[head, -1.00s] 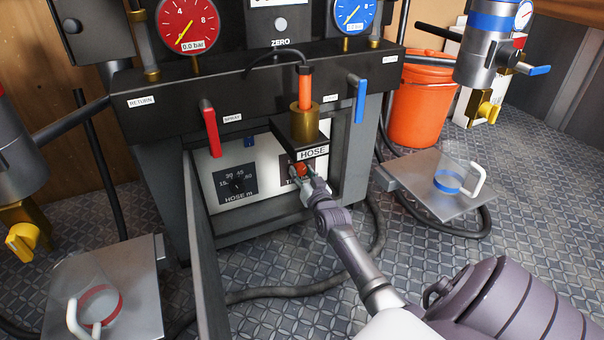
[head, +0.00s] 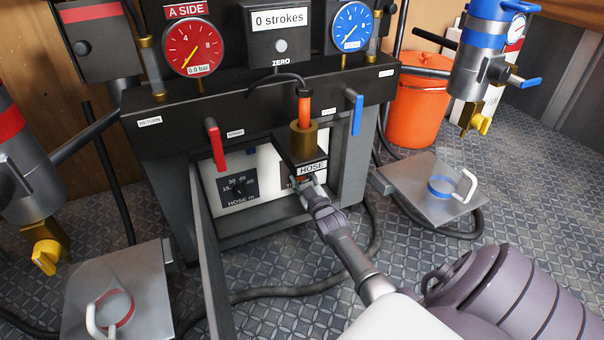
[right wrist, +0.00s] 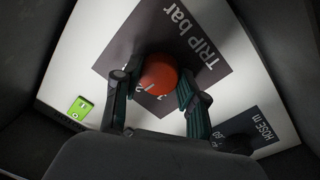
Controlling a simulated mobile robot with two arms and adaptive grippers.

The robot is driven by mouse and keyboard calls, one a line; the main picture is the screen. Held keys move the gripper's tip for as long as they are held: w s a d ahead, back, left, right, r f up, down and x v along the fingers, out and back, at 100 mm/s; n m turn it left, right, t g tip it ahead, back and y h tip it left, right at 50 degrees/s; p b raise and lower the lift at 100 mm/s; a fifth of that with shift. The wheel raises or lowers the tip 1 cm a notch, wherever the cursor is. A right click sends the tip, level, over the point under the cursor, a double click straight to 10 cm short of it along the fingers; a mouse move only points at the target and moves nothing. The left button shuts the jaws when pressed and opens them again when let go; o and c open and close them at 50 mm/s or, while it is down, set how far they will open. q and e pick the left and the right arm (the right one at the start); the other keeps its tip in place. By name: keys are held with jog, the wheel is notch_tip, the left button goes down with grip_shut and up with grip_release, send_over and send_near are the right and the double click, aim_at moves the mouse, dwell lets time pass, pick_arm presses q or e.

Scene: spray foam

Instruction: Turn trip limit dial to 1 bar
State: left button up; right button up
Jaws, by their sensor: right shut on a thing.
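The trip limit dial shows in the right wrist view as an orange-red round knob (right wrist: 158,75) on a dark plate (right wrist: 190,45) marked "TRIP bar", with the numbers 1 and 2 partly visible beside the knob. My right gripper (right wrist: 158,92) is shut on the knob, one finger on each side. In the head view my right gripper (head: 309,188) reaches the panel just below the HOSE label (head: 312,168) and covers most of the dial. I cannot read where the dial points. My left gripper is in neither view.
The hose dial (head: 239,188) sits left of the trip dial on the white panel (head: 265,165). A red lever (head: 215,143), a blue lever (head: 356,113) and a brass fitting (head: 303,140) are above. An open door (head: 208,250) stands left of my arm.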

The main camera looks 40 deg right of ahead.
jog(key=n, duration=0.5)
jog(key=shift+n+p, duration=0.3)
jog(key=shift+n, duration=0.1)
jog(key=shift+d+n, duration=0.1)
jog(key=shift+n, duration=2.3)
jog(key=shift+t+y, duration=0.3)
jog(key=shift+y, duration=0.1)
jog(key=o, duration=1.1)
jog(key=shift+o, duration=0.2)
jog(key=shift+o, duration=0.5)
notch_tip(320, 180, up, 10)
jog(key=shift+d+r, duration=0.15)
jog(key=shift+d, duration=0.1)
jog(key=shift+a+r, duration=0.1)
jog(key=shift+r, duration=0.2)
jog(key=shift+c, duration=0.5)
jog(key=shift+a+f, duration=0.15)
jog(key=shift+f, duration=0.2)
